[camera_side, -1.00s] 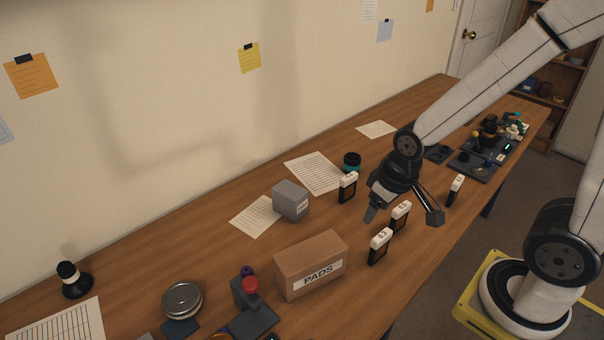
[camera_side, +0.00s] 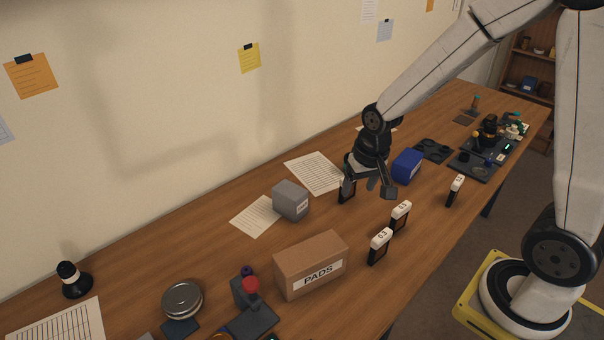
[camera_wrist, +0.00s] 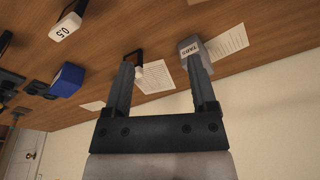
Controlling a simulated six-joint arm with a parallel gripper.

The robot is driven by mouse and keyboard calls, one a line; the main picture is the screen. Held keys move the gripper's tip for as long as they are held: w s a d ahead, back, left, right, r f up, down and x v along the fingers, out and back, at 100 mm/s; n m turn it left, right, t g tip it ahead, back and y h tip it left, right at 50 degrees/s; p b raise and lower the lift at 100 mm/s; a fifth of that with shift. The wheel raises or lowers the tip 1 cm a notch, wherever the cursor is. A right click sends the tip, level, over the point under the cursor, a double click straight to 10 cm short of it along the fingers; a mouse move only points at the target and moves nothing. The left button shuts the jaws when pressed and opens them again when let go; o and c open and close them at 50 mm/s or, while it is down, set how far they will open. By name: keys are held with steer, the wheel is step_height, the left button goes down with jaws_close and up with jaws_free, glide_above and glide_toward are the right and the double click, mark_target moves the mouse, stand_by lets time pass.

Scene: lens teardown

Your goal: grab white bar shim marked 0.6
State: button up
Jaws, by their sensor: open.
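In the side view one reads 0.3 (camera_side: 380,246); the print on the middle shim (camera_side: 400,217) and the right shim (camera_side: 455,190) is too small to be sure of. A fourth shim (camera_side: 348,193) is partly hidden by my gripper (camera_side: 369,190), its white top covered. My gripper is open and empty, close to that shim. In the wrist view my gripper (camera_wrist: 160,70) has a shim (camera_wrist: 138,69) beside its left finger, label unreadable; another shim (camera_wrist: 65,27) seems to read 05.
A grey box (camera_side: 290,200) stands left of my gripper, a blue box (camera_side: 407,166) right of it. A brown PADS box (camera_side: 310,265) is nearer the front. Paper sheets (camera_side: 313,172) lie behind. Dark trays with parts (camera_side: 475,165) lie far right.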

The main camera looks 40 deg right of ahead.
steer(key=w+d+f+m+g, duration=0.1)
steer(key=w+d+f+m, duration=0.3)
steer(key=w+d+m, duration=0.4)
steer(key=m+g, duration=0.1)
steer(key=m, duration=0.5)
glide_toward(342, 199)
steer(key=d, duration=0.1)
steer(key=d+r, duration=0.1)
steer(key=d, duration=0.1)
steer(key=shift+w+d+r, duration=0.25)
steer(key=shift+r, duration=0.05)
steer(key=shift+f, duration=1.35)
steer(key=shift+f, duration=0.1)
steer(key=shift+f, duration=2.45)
jaws_close()
